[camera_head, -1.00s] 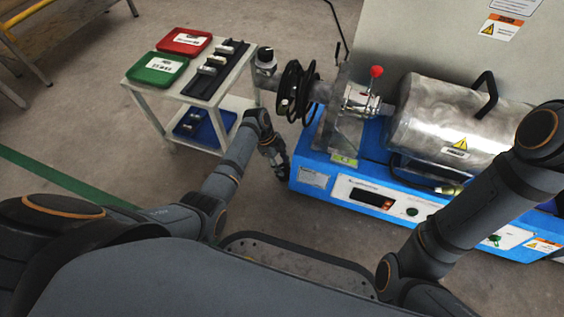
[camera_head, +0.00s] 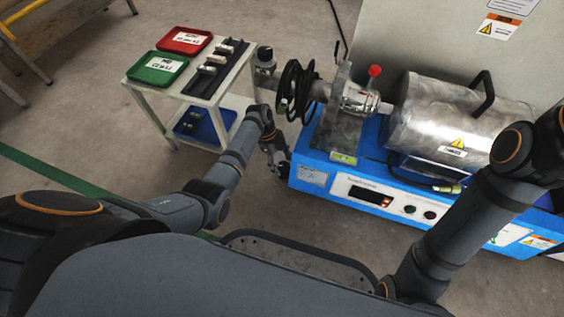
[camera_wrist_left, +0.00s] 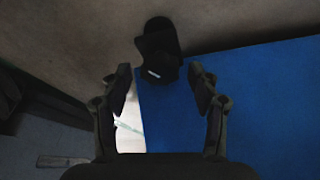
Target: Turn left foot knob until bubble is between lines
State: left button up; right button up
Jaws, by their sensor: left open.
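The blue test machine (camera_head: 310,175) stands at the right in the head view. A small yellow-green strip (camera_head: 343,158) lies on its left front edge; it may be the level, but bubble and lines are too small to read. A black foot knob (camera_wrist_left: 158,50) with a small white mark shows in the left wrist view, beside the machine's blue side (camera_wrist_left: 250,100). My left gripper (camera_head: 283,172) is at the machine's left front corner. Its open fingers (camera_wrist_left: 160,82) point toward the knob, one on each side, with nothing held. My right gripper is out of view.
A white cart (camera_head: 205,98) with a green tray (camera_head: 158,70) and a red tray (camera_head: 185,41) stands left of the machine. The floor between cart and machine is free.

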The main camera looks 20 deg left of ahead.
pick_arm(q)
jog(key=v, duration=1.2)
